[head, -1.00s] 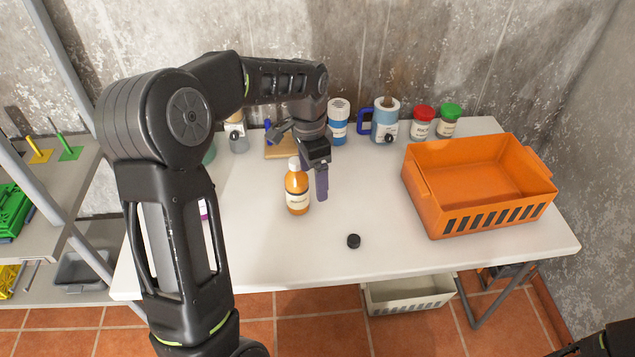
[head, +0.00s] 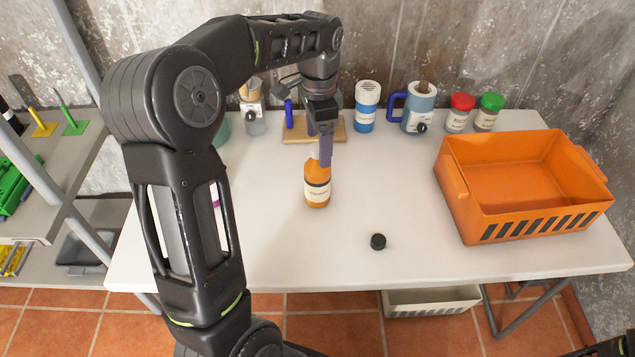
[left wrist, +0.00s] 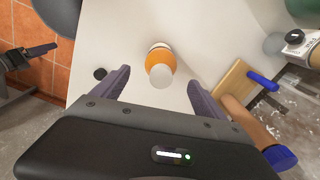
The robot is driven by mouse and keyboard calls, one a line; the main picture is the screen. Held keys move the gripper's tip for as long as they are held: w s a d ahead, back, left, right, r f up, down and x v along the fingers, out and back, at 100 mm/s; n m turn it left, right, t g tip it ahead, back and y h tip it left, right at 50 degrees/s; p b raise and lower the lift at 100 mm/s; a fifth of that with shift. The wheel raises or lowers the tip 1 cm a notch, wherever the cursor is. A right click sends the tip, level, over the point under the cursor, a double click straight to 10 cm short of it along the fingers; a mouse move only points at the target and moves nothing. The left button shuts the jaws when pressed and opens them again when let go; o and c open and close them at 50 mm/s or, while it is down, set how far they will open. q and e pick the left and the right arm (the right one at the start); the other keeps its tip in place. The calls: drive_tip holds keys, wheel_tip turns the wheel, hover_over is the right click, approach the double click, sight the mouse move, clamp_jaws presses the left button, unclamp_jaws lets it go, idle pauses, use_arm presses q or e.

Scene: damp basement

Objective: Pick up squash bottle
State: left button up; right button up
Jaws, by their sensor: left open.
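The squash bottle (head: 317,190) stands upright on the white table, with orange contents, a pale label and a white cap. My left gripper (head: 319,147) is above it, pointing down, and one finger hides part of the bottle's top. In the left wrist view the bottle (left wrist: 160,66) shows between the two spread fingers of my left gripper (left wrist: 158,78), its cap toward the camera. The fingers are open and apart from the bottle in that view. Part of my right arm shows at the lower right corner of the head view; its jaws cannot be made out.
A black cap (head: 378,241) lies on the table (head: 270,245) right of the bottle. An orange crate (head: 520,185) stands at the right. A wooden board (head: 338,132), blue-white container (head: 367,107), blue mug (head: 418,108) and two jars (head: 459,113) line the back.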

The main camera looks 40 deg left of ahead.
sight(317, 165)
use_arm(q)
drive_tip(key=shift+w+a+f, duration=0.1)
drive_tip(key=shift+a+f, duration=0.05)
drive_tip(key=shift+f, duration=1.25)
drive_tip(key=shift+f, duration=0.1)
wheel_tip(317, 165, down, 5)
drive_tip(key=shift+p, duration=0.65)
drive_tip(key=shift+c, duration=0.4)
clamp_jaws()
